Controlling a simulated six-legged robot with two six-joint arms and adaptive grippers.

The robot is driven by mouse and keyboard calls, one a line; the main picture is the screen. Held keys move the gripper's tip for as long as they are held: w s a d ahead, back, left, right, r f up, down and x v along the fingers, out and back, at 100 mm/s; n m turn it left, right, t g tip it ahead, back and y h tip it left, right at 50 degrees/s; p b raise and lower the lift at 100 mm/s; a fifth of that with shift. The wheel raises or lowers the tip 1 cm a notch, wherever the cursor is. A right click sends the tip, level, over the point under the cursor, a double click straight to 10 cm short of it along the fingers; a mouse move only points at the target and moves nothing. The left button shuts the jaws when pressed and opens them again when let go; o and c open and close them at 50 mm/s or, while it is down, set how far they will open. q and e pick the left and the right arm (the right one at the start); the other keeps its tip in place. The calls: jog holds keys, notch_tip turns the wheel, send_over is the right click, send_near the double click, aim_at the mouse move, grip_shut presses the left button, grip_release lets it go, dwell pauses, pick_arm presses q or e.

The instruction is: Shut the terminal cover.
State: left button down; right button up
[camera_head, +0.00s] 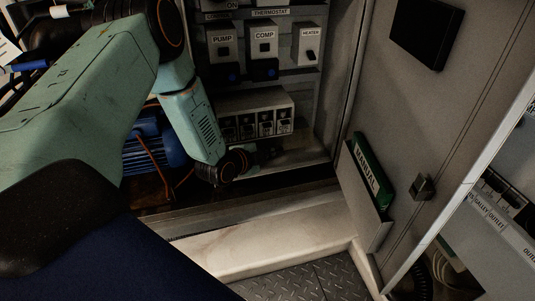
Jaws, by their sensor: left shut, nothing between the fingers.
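The terminal block (262,125) sits low inside the cabinet, a row of dark terminals in a pale housing. A pale sloping panel (250,104) runs along its top; I cannot tell whether this is the terminal cover or how far it is closed. My left arm comes in from the left, and its dark gripper (268,151) is just below the terminal block, pointing right. The gripper is shut and empty. Its fingertips are small and dark, and I cannot tell whether they touch the block. My right gripper is not in view.
Above are the PUMP (223,43), COMP (264,43) and HEATER (308,45) switches. A blue motor (150,142) with an orange cable is behind my arm. The open door (400,110) at right holds a green manual (371,172) in a pocket. A pale sill (270,235) runs along the front.

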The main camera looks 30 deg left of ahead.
aim_at(266, 167)
pick_arm(q)
jog(key=shift+f, duration=0.1)
jog(key=shift+f+m+t, duration=0.4)
jog(key=shift+f, duration=0.1)
jog(key=shift+w+a+f+m+t+y+b, duration=0.2)
jog(key=shift+f+m+t+y+b, duration=0.2)
jog(key=shift+f+t+y+b, duration=0.15)
jog(key=shift+w+a+f+m+t+b, duration=0.1)
jog(key=shift+a+f+m+t+b, duration=0.1)
jog(key=shift+f+m+t+b, duration=0.35)
jog(key=shift+w+a+r+t+y, duration=0.15)
jog(key=shift+t+y, duration=0.1)
jog(key=shift+t, duration=0.15)
